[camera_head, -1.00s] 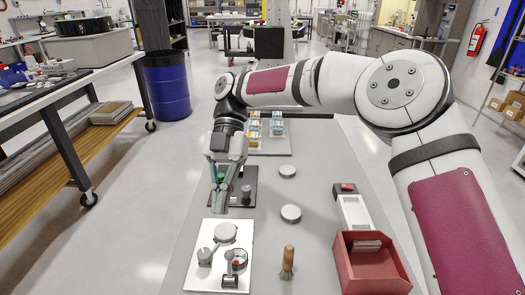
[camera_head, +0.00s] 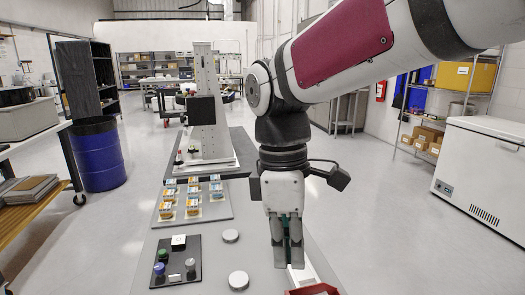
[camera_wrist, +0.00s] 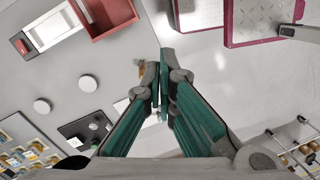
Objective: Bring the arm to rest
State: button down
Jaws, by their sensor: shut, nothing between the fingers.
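My gripper (camera_head: 285,255) hangs with its fingers pointing down, over the right side of the grey table (camera_head: 150,262) in the head view. The fingers are together with nothing between them. In the wrist view my gripper (camera_wrist: 160,82) also shows its green-padded fingers closed, with table and pale floor beyond. My arm is raised, coming in from the upper right and bending down at the wrist. The fingertips appear clear of the table, though their height is hard to judge.
Two white discs (camera_head: 238,280) (camera_head: 231,236), a black board with small parts (camera_head: 178,274) and a tray of small boxes (camera_head: 215,211) lie left of my gripper. A red bin (camera_head: 314,290) is below it. Open floor (camera_head: 390,230) lies right.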

jog(key=s+d+r+m+t+y+p, duration=0.1)
jog(key=s+d+m+t, duration=0.4)
jog(key=s+d+m, duration=0.7)
jog(key=d+m+p, duration=0.1)
jog(key=d+m, duration=0.2)
jog(key=m, duration=0.1)
jog(key=shift+s+d+r, duration=0.2)
